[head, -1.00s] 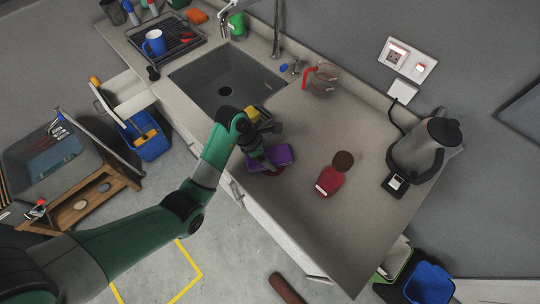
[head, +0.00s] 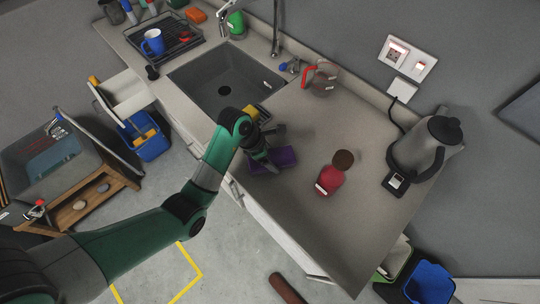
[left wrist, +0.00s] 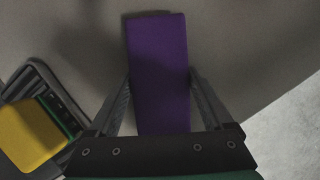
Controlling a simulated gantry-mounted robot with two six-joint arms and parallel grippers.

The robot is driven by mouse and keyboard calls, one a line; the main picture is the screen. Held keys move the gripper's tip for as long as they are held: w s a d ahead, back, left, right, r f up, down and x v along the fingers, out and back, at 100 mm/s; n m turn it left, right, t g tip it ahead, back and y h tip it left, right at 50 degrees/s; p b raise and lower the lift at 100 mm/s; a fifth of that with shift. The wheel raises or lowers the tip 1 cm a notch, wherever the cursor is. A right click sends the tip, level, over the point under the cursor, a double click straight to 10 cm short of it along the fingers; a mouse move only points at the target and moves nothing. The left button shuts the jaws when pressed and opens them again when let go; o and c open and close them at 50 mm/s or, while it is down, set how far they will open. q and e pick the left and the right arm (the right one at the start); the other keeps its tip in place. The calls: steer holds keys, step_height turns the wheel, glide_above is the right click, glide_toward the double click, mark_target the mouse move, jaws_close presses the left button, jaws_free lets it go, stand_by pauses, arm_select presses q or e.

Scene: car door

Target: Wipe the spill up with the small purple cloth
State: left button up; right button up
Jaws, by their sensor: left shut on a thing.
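The small purple cloth (head: 287,155) is at the front edge of the counter, just right of the sink. My left gripper (head: 268,160) reaches down from the left and is shut on it. In the left wrist view, the cloth (left wrist: 158,70) is a folded purple strip between the two fingers (left wrist: 160,90), against the grey counter. My right gripper is not in view.
A glass jug with a red handle (head: 322,80) and a kettle (head: 425,150) stand farther back. The sink (head: 222,80) lies behind left.

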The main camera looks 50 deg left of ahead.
arm_select(q)
steer(key=shift+d, duration=0.25)
steer(key=shift+a, duration=1)
steer(key=shift+d, duration=1)
stand_by(0.5)
steer(key=shift+a+p, duration=0.3)
steer(key=shift+a, duration=0.7)
stand_by(2.6)
steer(key=shift+d+b, duration=0.3)
steer(key=shift+d, duration=0.7)
steer(key=shift+a, duration=0.3)
stand_by(0.4)
